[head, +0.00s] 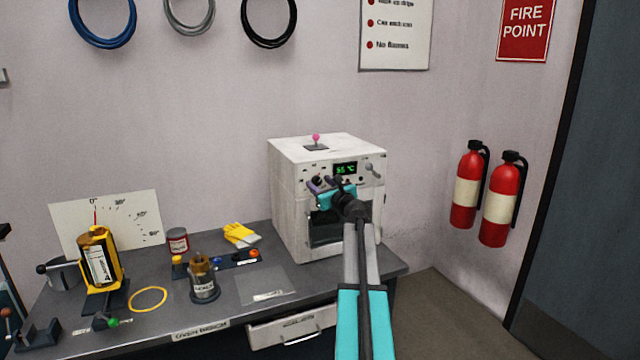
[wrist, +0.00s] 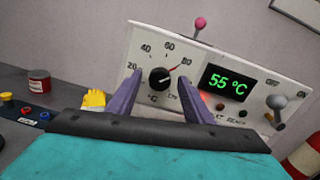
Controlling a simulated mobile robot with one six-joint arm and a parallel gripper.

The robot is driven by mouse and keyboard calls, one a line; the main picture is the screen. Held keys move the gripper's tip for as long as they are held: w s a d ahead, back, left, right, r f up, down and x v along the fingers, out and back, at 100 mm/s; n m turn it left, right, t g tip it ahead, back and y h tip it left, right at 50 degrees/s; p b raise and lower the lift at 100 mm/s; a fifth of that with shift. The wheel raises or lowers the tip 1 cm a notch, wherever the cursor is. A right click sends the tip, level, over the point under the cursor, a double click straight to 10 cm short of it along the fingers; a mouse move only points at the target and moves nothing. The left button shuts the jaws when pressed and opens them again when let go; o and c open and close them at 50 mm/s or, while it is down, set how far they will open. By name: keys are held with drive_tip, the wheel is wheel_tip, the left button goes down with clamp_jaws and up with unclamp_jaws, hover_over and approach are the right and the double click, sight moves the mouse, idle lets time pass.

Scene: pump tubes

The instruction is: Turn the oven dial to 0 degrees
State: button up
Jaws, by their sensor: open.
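The white oven (head: 290,185) stands on the right part of the grey bench. The green display (wrist: 228,84) reads 55 °C. My gripper (wrist: 155,82) is open, with its purple fingers on either side of the dial in the picture. I cannot tell whether they touch it. In the head view my gripper (head: 325,184) is at the oven's front panel.
A grey lever (wrist: 277,104) sits right of the display, between OFF and ON. A pink-topped lever (head: 316,138) stands on the oven. Yellow gloves (head: 241,235), a red can (head: 177,241) and a brass-topped part (head: 202,279) lie left on the bench. Fire extinguishers (head: 467,185) hang at right.

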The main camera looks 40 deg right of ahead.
drive_tip(key=shift+w+d, duration=0.15)
drive_tip(key=shift+w, duration=0.2)
drive_tip(key=c, duration=1.1)
drive_tip(key=shift+o, duration=0.2)
